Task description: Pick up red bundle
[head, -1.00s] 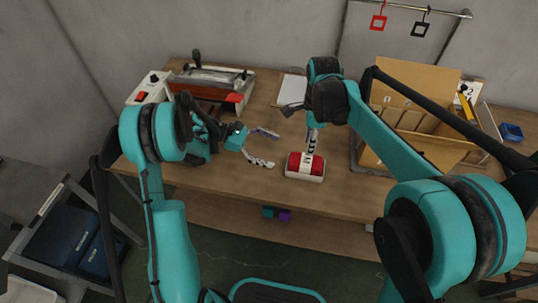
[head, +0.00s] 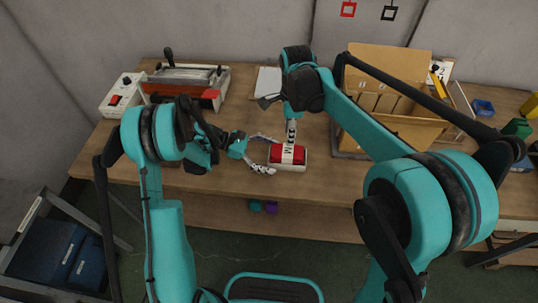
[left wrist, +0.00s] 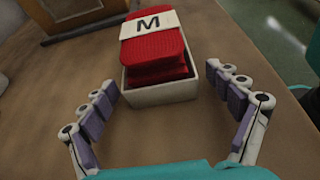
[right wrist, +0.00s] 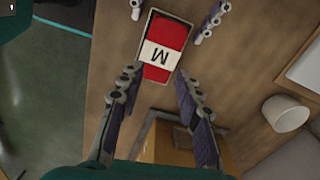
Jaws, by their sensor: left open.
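The red bundle (head: 299,154) with a white band marked M lies in a small white tray (head: 287,168) near the table's front edge. In the left wrist view the folded bundle (left wrist: 157,60) rises above the tray (left wrist: 165,95). My left gripper (head: 271,155) is open at the tray's left end, its fingers around that end with gaps on both sides. My right gripper (head: 291,133) points down above the bundle.
A wooden box with dividers (head: 388,58) stands right of the bundle, behind my right arm. A pressing machine (head: 186,84) and a control box with a red switch (head: 120,97) stand at the back left. A white cup (right wrist: 286,113) shows in the right wrist view.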

